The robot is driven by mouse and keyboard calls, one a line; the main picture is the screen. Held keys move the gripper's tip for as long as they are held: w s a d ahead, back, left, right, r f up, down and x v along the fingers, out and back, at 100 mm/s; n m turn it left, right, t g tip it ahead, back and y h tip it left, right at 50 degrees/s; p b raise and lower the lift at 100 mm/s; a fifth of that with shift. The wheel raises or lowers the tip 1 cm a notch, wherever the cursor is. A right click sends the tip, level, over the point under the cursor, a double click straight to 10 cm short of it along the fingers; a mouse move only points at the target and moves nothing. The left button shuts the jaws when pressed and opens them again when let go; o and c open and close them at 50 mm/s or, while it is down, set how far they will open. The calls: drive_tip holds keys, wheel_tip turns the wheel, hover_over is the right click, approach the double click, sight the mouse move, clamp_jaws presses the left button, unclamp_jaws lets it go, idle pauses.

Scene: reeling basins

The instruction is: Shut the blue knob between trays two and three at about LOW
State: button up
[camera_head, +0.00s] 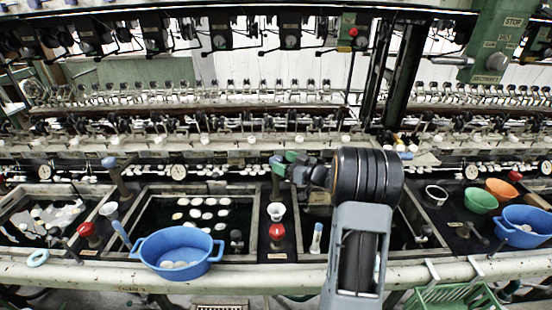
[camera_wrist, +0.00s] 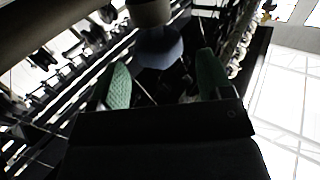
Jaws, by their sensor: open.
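My gripper (camera_head: 284,162) is at the post behind the strip between the second tray (camera_head: 138,222) and the third tray (camera_head: 312,256). Its green fingers are open. In the wrist view, the blue-grey knob (camera_wrist: 160,46) is seen just beyond and between the two fingertips (camera_wrist: 164,62), with a pale round piece above it. I see no finger clearly pressed on it. In the head view, this knob is mostly hidden by my gripper, and its setting cannot be read.
Another blue knob (camera_head: 109,162) stands between the first and second trays. Red knobs (camera_head: 277,232) (camera_head: 85,230) and a white cup (camera_head: 276,210) are on the strips. Blue basins (camera_head: 180,243) (camera_head: 524,222) stand in front. My arm covers much of the third tray.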

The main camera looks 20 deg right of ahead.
sight(276, 159)
drive_tip(key=shift+x, duration=1.8)
drive_tip(key=shift+c, duration=0.5)
drive_tip(key=c, duration=0.8)
